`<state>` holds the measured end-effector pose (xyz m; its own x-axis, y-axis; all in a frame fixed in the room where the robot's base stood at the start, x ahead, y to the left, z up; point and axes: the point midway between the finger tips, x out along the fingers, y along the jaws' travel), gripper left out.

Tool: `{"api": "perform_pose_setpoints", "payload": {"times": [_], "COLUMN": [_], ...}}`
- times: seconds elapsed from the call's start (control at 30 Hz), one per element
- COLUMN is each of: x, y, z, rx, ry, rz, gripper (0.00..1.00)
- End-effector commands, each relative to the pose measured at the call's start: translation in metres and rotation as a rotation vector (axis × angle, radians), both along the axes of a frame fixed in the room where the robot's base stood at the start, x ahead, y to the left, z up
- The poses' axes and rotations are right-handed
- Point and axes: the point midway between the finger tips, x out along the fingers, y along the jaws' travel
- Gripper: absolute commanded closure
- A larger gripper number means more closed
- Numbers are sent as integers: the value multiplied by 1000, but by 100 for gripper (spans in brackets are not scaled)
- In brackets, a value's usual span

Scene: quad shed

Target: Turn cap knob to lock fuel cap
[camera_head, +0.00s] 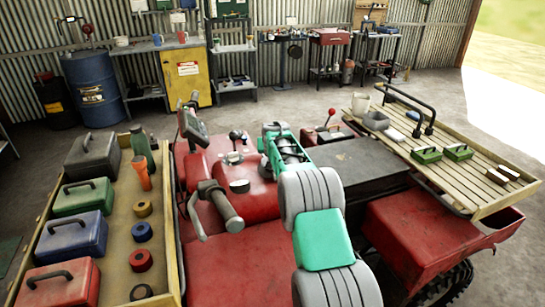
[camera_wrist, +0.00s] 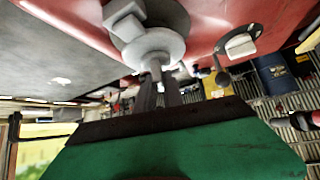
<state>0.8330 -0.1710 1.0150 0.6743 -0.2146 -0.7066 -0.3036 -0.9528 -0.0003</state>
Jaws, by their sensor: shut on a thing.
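In the wrist view, a grey round fuel cap (camera_wrist: 152,46) sits against the quad's red body (camera_wrist: 215,15). Its small cap knob (camera_wrist: 155,65) points toward my gripper (camera_wrist: 157,76). The two dark fingers are shut on the knob, with the fingertips close to the cap's face. The knob's turn angle cannot be read, since the fingers cover most of it. In the head view, my green and grey arm reaches over the red quad (camera_head: 255,255), and the fingertips and the held knob cannot be made out.
The handlebar (camera_head: 217,205) and a round disc (camera_head: 240,186) are left of my arm. A wooden tray (camera_head: 115,255) with toolboxes and tape rolls is at left. A slatted rack (camera_head: 465,185) with green boxes is at right. Shelves and a yellow cabinet (camera_head: 187,78) line the back wall.

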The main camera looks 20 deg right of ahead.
Motion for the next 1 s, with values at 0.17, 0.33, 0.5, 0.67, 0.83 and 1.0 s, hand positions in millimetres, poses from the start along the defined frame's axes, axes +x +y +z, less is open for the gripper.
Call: {"api": "perform_pose_setpoints", "payload": {"times": [0.17,0.33,0.5,0.67,0.83,1.0], "x": [1,1,1,0,0,0], "y": [3,2,2,1,1,0], "z": [0,3,4,3,0,0], "rx": [0,0,0,0,0,0], "ry": [0,2,2,1,2,0], "rz": [-148,-282,-385,-448,-480,-489], "gripper": [100,100,100,100,100,100]}}
